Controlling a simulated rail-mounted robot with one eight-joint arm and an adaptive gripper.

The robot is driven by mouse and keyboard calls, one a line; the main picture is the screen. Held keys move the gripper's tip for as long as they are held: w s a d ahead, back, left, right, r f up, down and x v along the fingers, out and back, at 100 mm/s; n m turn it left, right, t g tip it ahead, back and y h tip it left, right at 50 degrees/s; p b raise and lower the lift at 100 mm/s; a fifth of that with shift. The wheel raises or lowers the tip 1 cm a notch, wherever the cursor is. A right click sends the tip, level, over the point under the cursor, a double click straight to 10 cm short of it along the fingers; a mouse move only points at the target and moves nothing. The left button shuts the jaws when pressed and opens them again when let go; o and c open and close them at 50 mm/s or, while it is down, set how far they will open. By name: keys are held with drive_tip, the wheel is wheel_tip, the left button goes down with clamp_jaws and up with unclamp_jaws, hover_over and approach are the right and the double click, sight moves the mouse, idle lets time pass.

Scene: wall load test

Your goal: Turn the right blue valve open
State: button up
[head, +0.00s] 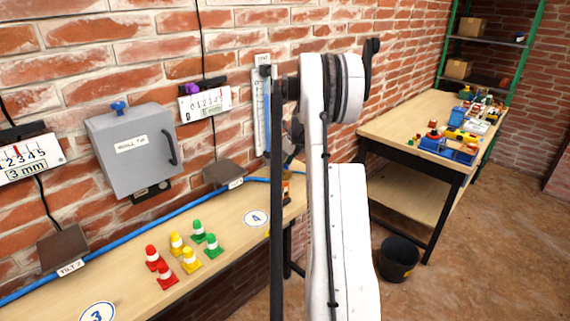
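A small blue knob (118,107) sits on top of the grey wall box (132,152) at the left. I cannot tell whether it is a valve. No right blue valve shows clearly; my white arm covers the wall right of the blue-and-white upright gauge (262,112). A blue pipe (150,226) runs along the wall at the back of the near bench. My arm rises through the middle of the head view. My gripper cannot be made out; it is hidden behind my arm or out of the picture.
The near bench (225,262) holds several red, yellow and green cones (190,259). Dial panels (206,103) hang on the brick wall. A second table (400,122) with toys stands at the right, a dark bucket (398,260) beside it. Open floor lies at the lower right.

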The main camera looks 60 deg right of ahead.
clamp_jaws()
drive_tip(key=shift+n, duration=0.3)
drive_tip(key=n+y+b, duration=0.1)
drive_tip(key=n+b, duration=0.1)
drive_tip(key=shift+d+f+n, duration=0.1)
drive_tip(key=shift+d+n, duration=0.05)
drive_tip(key=shift+n, duration=0.15)
drive_tip(key=n+y+b, duration=0.1)
drive_tip(key=n, duration=0.2)
drive_tip(key=shift+n+y+b, duration=0.3)
drive_tip(key=shift+b, duration=0.05)
drive_tip(key=n+g+y, duration=0.1)
drive_tip(key=n, duration=0.1)
drive_tip(key=n+b, duration=0.1)
drive_tip(key=n, duration=0.2)
drive_tip(key=shift+w+d+g+y, duration=0.15)
drive_tip(key=shift+g+y, duration=0.25)
drive_tip(key=n+g, duration=0.1)
drive_tip(key=n, duration=0.2)
drive_tip(key=n+g+y, duration=0.1)
drive_tip(key=n, duration=0.2)
drive_tip(key=shift+w, duration=0.1)
